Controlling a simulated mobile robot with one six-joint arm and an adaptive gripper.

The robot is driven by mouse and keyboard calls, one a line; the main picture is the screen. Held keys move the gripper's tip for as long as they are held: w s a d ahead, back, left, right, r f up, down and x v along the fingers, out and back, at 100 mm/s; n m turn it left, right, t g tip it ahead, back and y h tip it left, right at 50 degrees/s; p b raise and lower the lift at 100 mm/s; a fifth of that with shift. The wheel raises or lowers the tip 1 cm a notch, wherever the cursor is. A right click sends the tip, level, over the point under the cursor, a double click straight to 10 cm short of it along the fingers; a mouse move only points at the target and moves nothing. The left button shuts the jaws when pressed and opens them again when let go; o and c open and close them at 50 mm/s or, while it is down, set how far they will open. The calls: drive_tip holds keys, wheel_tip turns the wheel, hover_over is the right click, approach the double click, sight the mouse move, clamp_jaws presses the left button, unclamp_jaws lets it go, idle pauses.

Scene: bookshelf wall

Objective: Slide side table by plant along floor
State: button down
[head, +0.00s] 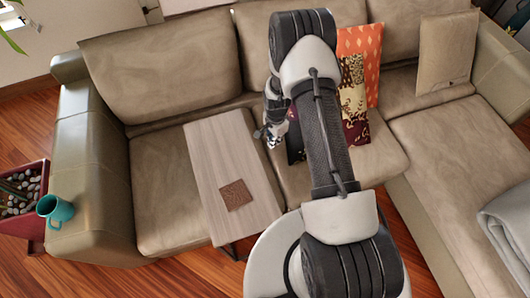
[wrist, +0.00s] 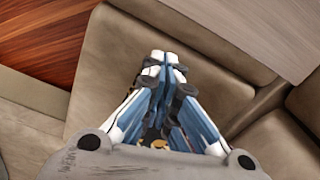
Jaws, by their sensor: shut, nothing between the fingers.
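The side table has a pale wood-grain rectangular top (head: 218,158) and stands in front of the left part of the sofa, its top over the seat cushions. Part of a dark metal leg shows below its near edge. In the wrist view, its top (wrist: 262,30) fills the upper right corner. My gripper (head: 271,138) is beside the table's right edge toward the far end, shut and empty. In the wrist view, its fingertips (wrist: 165,58) are together over a beige cushion, apart from the tabletop. I cannot tell its exact height against the top.
A square brown coaster (head: 236,195) lies on the tabletop. The beige sofa (head: 158,65) surrounds the table's far side. A teal mug (head: 55,210) sits on its left arm. A red planter (head: 37,178) stands at far left. Patterned pillows (head: 357,80) are behind my arm. Wood floor shows at front left.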

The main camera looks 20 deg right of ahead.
wheel_tip(320, 180, down, 10)
drive_tip(key=a+b, duration=0.2)
drive_tip(key=b, duration=0.1)
drive_tip(key=shift+s+a+b, duration=0.2)
drive_tip(key=shift+a+b, duration=0.15)
drive_tip(key=shift+a, duration=0.05)
